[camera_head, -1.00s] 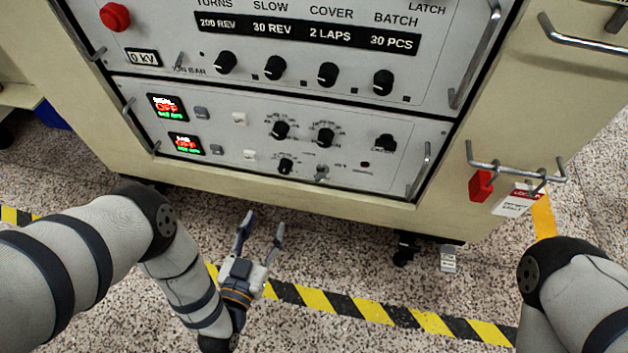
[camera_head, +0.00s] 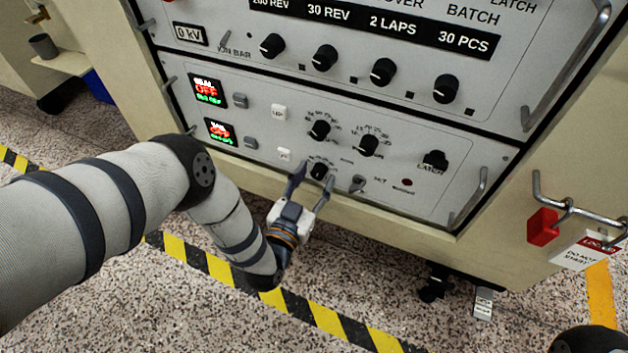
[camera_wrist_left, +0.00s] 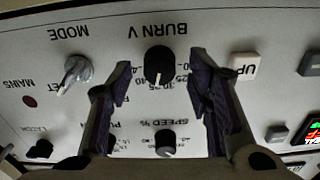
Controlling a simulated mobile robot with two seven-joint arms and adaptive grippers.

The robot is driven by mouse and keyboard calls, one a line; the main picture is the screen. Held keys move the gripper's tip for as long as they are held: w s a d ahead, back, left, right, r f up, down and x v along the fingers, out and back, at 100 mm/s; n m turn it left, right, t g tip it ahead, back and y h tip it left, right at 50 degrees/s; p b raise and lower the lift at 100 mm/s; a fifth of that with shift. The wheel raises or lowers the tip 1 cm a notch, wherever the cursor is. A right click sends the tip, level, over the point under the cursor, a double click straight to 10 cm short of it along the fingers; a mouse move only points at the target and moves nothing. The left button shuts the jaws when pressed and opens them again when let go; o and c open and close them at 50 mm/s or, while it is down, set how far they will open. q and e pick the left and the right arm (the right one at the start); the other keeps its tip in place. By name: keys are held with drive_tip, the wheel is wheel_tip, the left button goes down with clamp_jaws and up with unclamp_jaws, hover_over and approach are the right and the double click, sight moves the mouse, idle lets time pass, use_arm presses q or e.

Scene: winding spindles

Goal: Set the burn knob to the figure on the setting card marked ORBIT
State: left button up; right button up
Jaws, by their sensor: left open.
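The burn knob (camera_head: 318,170) is the small black knob in the lower row of the lower panel. In the left wrist view the knob (camera_wrist_left: 158,65) appears upside down beside the label BURN V, with printed figures around it. My left gripper (camera_head: 314,177) is open just in front of it. In the wrist view its two fingers (camera_wrist_left: 160,98) stand on either side of the knob, with visible gaps and no clear contact. Some of the scale figures are hard to read. No card marked ORBIT can be made out. My right gripper is out of view.
A grey MODE knob (camera_wrist_left: 77,70) and a white UP button (camera_wrist_left: 243,66) flank the burn knob. The SPEED knob (camera_wrist_left: 165,143) is close by. A metal handle (camera_head: 468,200) sticks out at the panel's right. A red lock (camera_head: 542,227) and tag (camera_head: 590,250) hang farther right.

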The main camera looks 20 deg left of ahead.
use_arm(q)
clamp_jaws()
drive_tip(key=shift+n, duration=0.4)
drive_tip(key=n, duration=0.5)
drive_tip(key=shift+s+n, duration=0.1)
drive_tip(key=shift+n, duration=0.3)
drive_tip(key=n, duration=0.5)
drive_tip(key=shift+f, duration=0.1)
unclamp_jaws()
